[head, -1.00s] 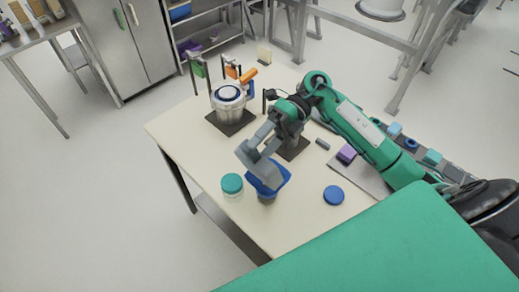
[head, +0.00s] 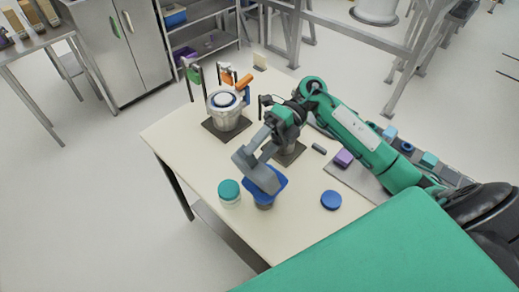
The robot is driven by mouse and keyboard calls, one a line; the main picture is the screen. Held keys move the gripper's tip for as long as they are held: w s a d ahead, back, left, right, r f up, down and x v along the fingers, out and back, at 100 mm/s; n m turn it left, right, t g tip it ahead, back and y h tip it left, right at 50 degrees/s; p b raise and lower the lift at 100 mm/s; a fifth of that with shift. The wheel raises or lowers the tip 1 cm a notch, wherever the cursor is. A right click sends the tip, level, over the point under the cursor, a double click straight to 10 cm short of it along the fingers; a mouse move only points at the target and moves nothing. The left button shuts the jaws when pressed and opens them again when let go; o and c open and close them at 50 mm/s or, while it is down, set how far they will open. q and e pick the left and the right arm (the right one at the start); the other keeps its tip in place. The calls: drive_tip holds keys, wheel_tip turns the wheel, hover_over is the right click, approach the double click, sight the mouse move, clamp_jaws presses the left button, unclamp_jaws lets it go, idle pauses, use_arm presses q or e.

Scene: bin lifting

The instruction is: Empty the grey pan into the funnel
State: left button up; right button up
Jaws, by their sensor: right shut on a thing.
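The grey pan (head: 257,172) is tilted steeply, its low end over and partly inside the blue funnel (head: 279,186). The funnel sits on a small container (head: 265,205) near the table's front edge. My right gripper (head: 266,143) is shut on the pan's upper end, above and behind the funnel. The inside of the pan is turned away, so I cannot tell whether anything is left in it. The pan hides much of the funnel's opening. My left gripper is not in view.
A teal-lidded jar (head: 229,193) stands just left of the funnel. A blue lid (head: 331,200) lies to the right. A metal pot (head: 228,110) stands on a dark pad at the back left. A purple block (head: 343,158) sits on a grey tray at the right.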

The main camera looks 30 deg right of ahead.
sight(248, 165)
drive_tip(key=shift+r+h+p, duration=0.45)
drive_tip(key=shift+r+h, duration=0.2)
drive_tip(key=shift+h, duration=0.05)
drive_tip(key=shift+t, duration=0.3)
drive_tip(key=shift+h, duration=0.3)
drive_tip(key=shift+a+f, duration=0.2)
drive_tip(key=shift+a, duration=0.05)
drive_tip(key=shift+s+a+f+h+b, duration=0.15)
drive_tip(key=shift+s+a+f, duration=0.1)
drive_tip(key=shift+a, duration=0.3)
drive_tip(key=shift+s+a+f+h+b, duration=0.15)
drive_tip(key=shift+a+f, duration=0.1)
drive_tip(key=shift+a, duration=0.25)
drive_tip(key=shift+s+a+f+h+b, duration=0.1)
drive_tip(key=shift+s+a+f, duration=0.15)
drive_tip(key=shift+a, duration=0.3)
